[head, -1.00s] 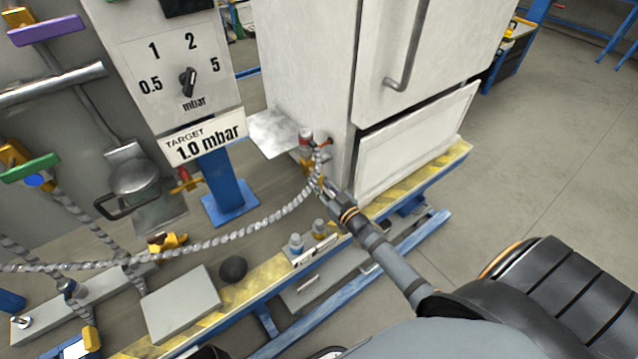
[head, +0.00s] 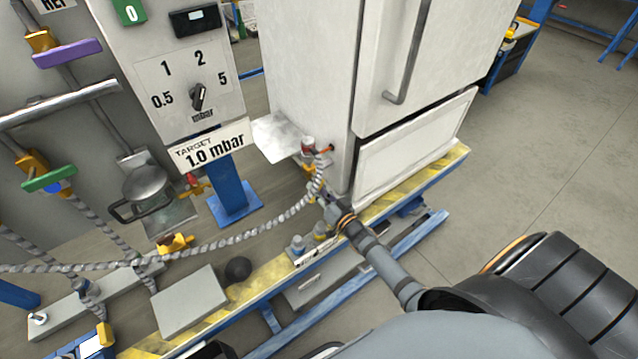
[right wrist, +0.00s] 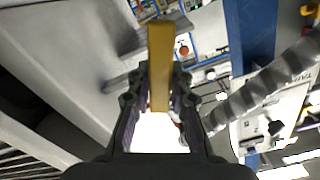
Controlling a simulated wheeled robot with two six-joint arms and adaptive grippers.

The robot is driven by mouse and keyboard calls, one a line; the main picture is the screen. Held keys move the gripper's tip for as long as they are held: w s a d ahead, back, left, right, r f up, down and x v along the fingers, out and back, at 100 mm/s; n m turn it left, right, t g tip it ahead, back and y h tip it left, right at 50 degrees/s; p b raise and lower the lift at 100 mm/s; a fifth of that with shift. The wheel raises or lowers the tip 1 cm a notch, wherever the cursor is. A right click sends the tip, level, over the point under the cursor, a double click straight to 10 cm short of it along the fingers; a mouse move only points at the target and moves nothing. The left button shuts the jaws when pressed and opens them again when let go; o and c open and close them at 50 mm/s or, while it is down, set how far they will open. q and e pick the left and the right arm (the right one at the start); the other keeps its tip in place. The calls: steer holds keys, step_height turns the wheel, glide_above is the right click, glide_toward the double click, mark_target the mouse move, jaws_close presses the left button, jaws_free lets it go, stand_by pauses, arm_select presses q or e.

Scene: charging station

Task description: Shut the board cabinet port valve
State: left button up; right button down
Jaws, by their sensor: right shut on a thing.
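The white cabinet (head: 306,70) stands on the platform. At its lower left edge is a small port fitting with a red and grey part (head: 308,145) and an orange-red tip. A braided hose (head: 245,238) runs from there to the left. My right gripper (head: 322,194) is just below this fitting, close to the hose end. In the right wrist view a yellow bar (right wrist: 160,60) stands between the fingers of my right gripper (right wrist: 158,98), which is shut on it. Whether the bar is the valve's handle cannot be told. My left gripper is not in view.
A dial panel (head: 188,85) with a sign reading 1.0 mbar (head: 212,148) stands left of the cabinet on a blue post (head: 232,190). Two small bottle-like parts stand at the platform's yellow edge (head: 262,283), near my right forearm. Open floor (head: 560,150) lies at the right.

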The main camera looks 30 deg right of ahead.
steer(key=m, duration=0.1)
steer(key=m+p, duration=0.2)
steer(key=shift+a+r+m, duration=0.35)
steer(key=shift+r+m, duration=0.05)
steer(key=m+p, duration=0.2)
steer(key=shift+s+a+r+m, duration=0.1)
steer(key=shift+a+r+m, duration=0.15)
steer(key=shift+m, duration=0.15)
steer(key=m+p, duration=0.2)
steer(key=m, duration=0.1)
steer(key=shift+a+r, duration=0.15)
steer(key=shift+r, duration=0.1)
steer(key=shift+r+m+p, duration=0.25)
steer(key=shift+m+p, duration=0.45)
steer(key=shift+m, duration=0.9)
steer(key=c, duration=1.2)
jaws_free()
steer(key=shift+s, duration=0.1)
steer(key=s+d, duration=0.1)
steer(key=s, duration=1)
steer(key=shift+s+d, duration=0.3)
steer(key=shift+s, duration=0.05)
